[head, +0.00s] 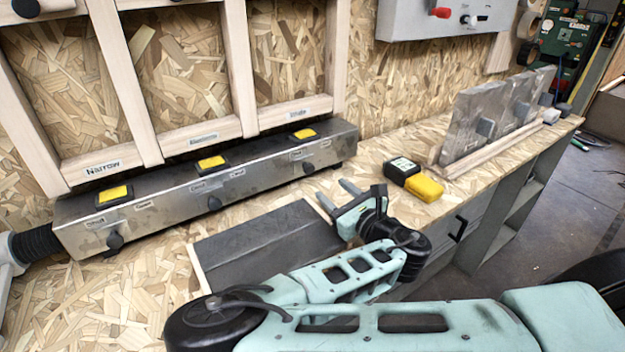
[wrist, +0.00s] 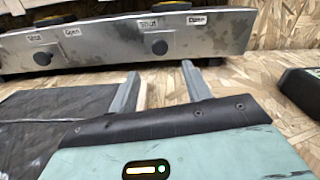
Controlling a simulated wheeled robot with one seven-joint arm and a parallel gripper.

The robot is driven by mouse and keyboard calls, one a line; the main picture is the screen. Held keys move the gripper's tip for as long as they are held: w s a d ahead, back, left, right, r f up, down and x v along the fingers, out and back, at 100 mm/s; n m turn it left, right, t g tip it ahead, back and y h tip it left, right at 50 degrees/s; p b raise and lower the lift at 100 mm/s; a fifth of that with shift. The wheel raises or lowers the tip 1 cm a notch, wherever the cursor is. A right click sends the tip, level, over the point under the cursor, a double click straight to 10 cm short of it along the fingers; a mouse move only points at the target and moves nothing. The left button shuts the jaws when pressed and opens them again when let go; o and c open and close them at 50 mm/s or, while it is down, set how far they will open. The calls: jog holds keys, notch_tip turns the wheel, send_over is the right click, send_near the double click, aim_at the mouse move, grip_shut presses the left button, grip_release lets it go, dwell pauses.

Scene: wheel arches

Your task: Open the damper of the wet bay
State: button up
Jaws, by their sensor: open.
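A long grey metal duct box (head: 265,178) lies on the bench along the back wall. The bay signs above are small; the left one (head: 103,167) seems to read "Narrow", and I cannot tell which is wet. My gripper (head: 337,195) is open and empty, in front of the right end of the box, its fingers (wrist: 160,78) pointing toward it, apart from the knobs.
A dark grey panel (head: 265,245) lies on the bench left of my gripper. A black and yellow device (head: 425,188) stands to its right. Grey metal plates (head: 490,118) stand further right. A wooden frame (head: 125,85) rises behind the box. A black hose (head: 35,243) joins its left end.

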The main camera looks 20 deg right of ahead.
aim_at(311, 170)
jog(key=p+x, duration=0.1)
jog(key=x, duration=0.8)
jog(key=shift+w+r, duration=0.1)
jog(key=shift+w, duration=0.15)
